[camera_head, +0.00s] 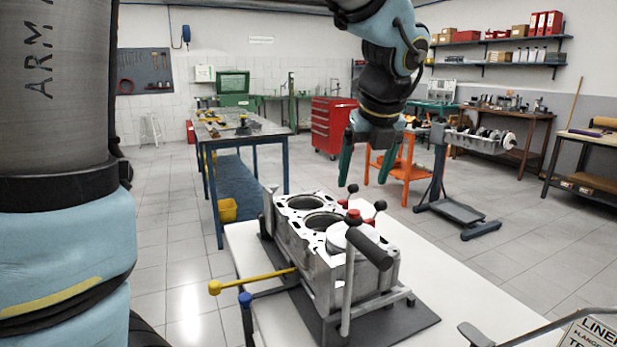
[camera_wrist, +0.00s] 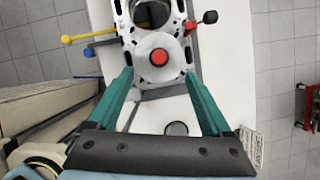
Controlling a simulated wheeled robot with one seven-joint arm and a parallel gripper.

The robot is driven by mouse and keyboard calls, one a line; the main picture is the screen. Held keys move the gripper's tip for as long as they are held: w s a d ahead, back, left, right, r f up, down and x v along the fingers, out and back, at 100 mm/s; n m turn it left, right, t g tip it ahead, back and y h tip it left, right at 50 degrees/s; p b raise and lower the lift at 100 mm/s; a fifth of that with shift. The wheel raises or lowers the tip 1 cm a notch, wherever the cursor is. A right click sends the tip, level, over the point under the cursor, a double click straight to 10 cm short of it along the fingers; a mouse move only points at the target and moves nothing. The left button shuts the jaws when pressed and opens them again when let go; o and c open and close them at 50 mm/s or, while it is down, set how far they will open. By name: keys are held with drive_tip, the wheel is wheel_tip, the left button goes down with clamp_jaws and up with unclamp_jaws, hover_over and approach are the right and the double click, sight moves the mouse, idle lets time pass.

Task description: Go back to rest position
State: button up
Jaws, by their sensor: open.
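My gripper (camera_head: 347,167) hangs from my arm above the engine block, pointing down, with its two green fingers spread apart. In the wrist view, my gripper (camera_wrist: 157,95) is open and nothing is between the fingertips. The grey engine block (camera_head: 318,245) stands on a dark mat on the white table, below the gripper and apart from it. It also shows at the top of the wrist view (camera_wrist: 180,22). A round light plate (camera_wrist: 150,68) with a red knob (camera_wrist: 159,56) lies on the block's near end.
A yellow-ended lever (camera_head: 255,282) and a blue-ended lever stick out left of the block. A black-handled bar (camera_head: 370,249) rises at its front. A blue-legged workbench (camera_head: 245,138), red tool cabinet (camera_head: 333,127) and engine stand (camera_head: 440,185) stand behind. Floor at left is clear.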

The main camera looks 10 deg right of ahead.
drive_tip(key=a+f+n+g, duration=0.1)
drive_tip(key=a+f+n, duration=0.4)
drive_tip(key=a+n, duration=0.5)
drive_tip(key=a+f+n+g, duration=0.1)
drive_tip(key=a+f+n, duration=0.4)
drive_tip(key=a+n, duration=0.5)
drive_tip(key=a+f+n+g, duration=0.1)
drive_tip(key=a+f+n, duration=0.5)
drive_tip(key=a+n, duration=0.4)
drive_tip(key=n, duration=0.5)
drive_tip(key=shift+n, duration=0.4)
